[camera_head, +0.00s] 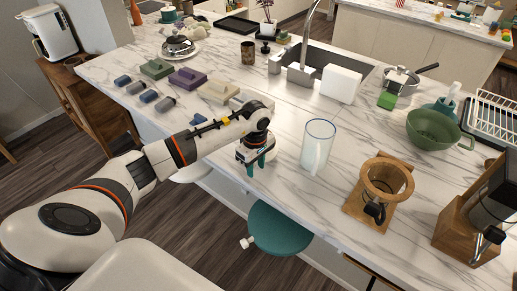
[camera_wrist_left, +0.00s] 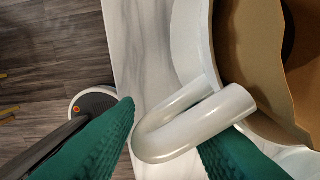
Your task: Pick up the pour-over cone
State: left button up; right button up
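In the left wrist view the pour-over cone (camera_wrist_left: 203,45) is a white rounded vessel at upper right with a brown paper-like lining (camera_wrist_left: 250,60). Its thick white looped handle (camera_wrist_left: 185,125) points toward my fingers. My left gripper (camera_wrist_left: 165,128) has green ribbed fingers, spread apart, one on each side of the handle. I cannot tell if either finger touches it. In the head view my left gripper (camera_head: 256,162) is low at the counter's front edge, left of a clear glass pitcher. There the cone cannot be made out, probably hidden by the gripper. My right gripper is not in view.
The glass pitcher (camera_head: 318,146) stands close to the right of my left gripper. A wooden ring stand (camera_head: 357,205) and a green bowl (camera_head: 433,130) are further right. Several coloured blocks (camera_head: 187,78) lie behind my left arm. A teal stool (camera_head: 280,231) is below the counter edge.

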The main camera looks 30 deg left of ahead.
pick_arm(q)
jog(key=shift+c, duration=0.6)
grip_shut()
jog(key=shift+r, duration=0.15)
jog(key=shift+w+r, duration=0.1)
jog(key=shift+r, duration=0.2)
notch_tip(320, 180, up, 8)
jog(key=b, duration=0.3)
jog(key=shift+r, duration=0.65)
